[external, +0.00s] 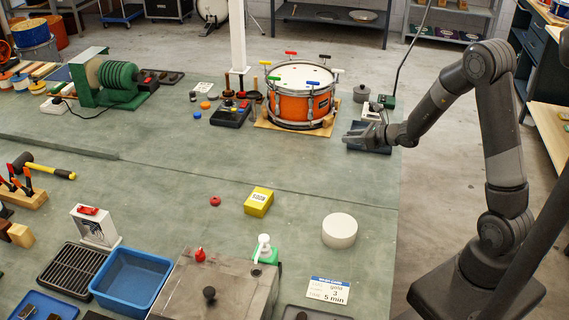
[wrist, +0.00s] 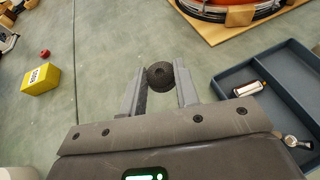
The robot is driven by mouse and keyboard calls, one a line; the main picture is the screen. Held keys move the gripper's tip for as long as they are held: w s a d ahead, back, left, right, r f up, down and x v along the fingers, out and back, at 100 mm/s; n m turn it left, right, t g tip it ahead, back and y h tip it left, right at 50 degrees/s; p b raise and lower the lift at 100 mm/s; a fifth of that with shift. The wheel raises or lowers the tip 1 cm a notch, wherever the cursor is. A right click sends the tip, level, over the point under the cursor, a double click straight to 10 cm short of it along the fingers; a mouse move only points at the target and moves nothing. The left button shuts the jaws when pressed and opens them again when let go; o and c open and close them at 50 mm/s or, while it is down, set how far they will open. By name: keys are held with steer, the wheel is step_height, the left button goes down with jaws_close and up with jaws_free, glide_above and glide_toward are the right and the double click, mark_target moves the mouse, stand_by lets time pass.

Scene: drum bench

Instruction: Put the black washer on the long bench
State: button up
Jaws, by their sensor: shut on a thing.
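The black washer (wrist: 160,75) shows in the wrist view as a small dark round piece with a hole. My gripper (wrist: 160,88) is shut on it, one finger on each side, near the fingertips. In the external view my gripper (external: 358,136) is at the right end of the bench, close above a dark blue tray (external: 384,151); the washer cannot be made out there. The long green-grey bench top (external: 165,165) spreads below and to the left. Whether the washer touches the surface beneath it cannot be told.
The blue tray (wrist: 228,82) holds a small cylinder (wrist: 248,89) and a metal piece (wrist: 296,142). An orange drum (external: 300,103) on a wooden board stands left of my gripper. A yellow block (external: 258,202) and a red ring (external: 215,201) lie nearer, with bare bench around them.

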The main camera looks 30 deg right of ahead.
steer(key=s+d+m+t+h, duration=0.1)
steer(key=d+m+h, duration=0.1)
steer(key=d, duration=0.4)
steer(key=w+a+r+n+g+y, duration=0.1)
steer(key=w+a+n+g+y, duration=0.15)
steer(key=w, duration=0.55)
steer(key=w+a+r+n+g+y, duration=0.1)
steer(key=w+n+g+y, duration=0.1)
steer(key=w+n+y, duration=0.35)
steer(key=m+h, duration=0.1)
steer(key=h, duration=0.1)
glide_above(303, 143)
step_height(303, 143, down, 7)
steer(key=shift+d, duration=0.1)
steer(key=shift+f, duration=1.95)
steer(key=shift+f, duration=0.1)
steer(key=o, duration=1)
